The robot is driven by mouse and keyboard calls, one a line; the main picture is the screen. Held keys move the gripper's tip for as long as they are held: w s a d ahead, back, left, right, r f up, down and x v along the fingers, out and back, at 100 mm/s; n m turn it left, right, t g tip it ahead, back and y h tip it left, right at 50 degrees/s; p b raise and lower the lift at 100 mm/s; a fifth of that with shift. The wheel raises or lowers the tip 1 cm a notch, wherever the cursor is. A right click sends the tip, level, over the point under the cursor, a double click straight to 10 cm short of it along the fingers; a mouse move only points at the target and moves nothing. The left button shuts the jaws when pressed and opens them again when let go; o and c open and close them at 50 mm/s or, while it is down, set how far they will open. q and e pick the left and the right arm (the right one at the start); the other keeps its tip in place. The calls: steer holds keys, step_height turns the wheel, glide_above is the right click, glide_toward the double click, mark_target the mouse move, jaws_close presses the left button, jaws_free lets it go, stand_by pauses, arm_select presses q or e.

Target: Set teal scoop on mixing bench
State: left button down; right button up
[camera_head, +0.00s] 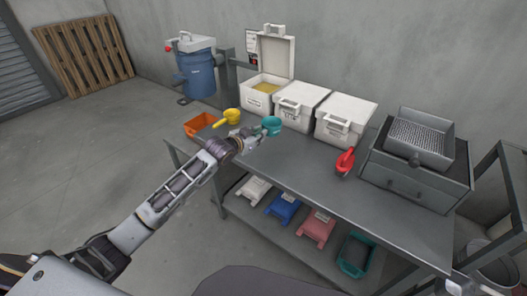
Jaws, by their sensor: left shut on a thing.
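The teal scoop (271,125) is at the far left part of the grey bench (300,158), in front of the open white bin. My left gripper (255,132) is shut on it, reaching over the bench's front edge from the left. The gripper hides part of the scoop's handle side. I cannot tell whether the scoop touches the bench top. A light part of my right arm (468,286) shows at the bottom right edge, and its fingers cannot be made out.
A yellow scoop (230,117) and orange tray (201,125) lie left of the gripper. A sieve box (415,170) fills the right end. The bench's middle front is clear.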

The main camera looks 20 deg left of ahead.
arm_select(q)
step_height(320, 180, down, 5)
arm_select(e)
steer(key=shift+w+a+r, duration=0.1)
steer(key=shift+w+a, duration=0.2)
steer(key=shift+w, duration=0.2)
arm_select(q)
steer(key=shift+f, duration=0.2)
step_height(320, 180, down, 2)
steer(key=shift+f+b, duration=0.2)
steer(key=shift+b, duration=0.25)
steer(key=shift+f, duration=0.55)
arm_select(e)
steer(key=shift+w+a+r, duration=0.15)
steer(key=shift+w+a, duration=0.2)
steer(key=shift+w, duration=0.4)
arm_select(q)
steer(key=shift+f, duration=0.1)
arm_select(e)
steer(key=shift+s, duration=0.1)
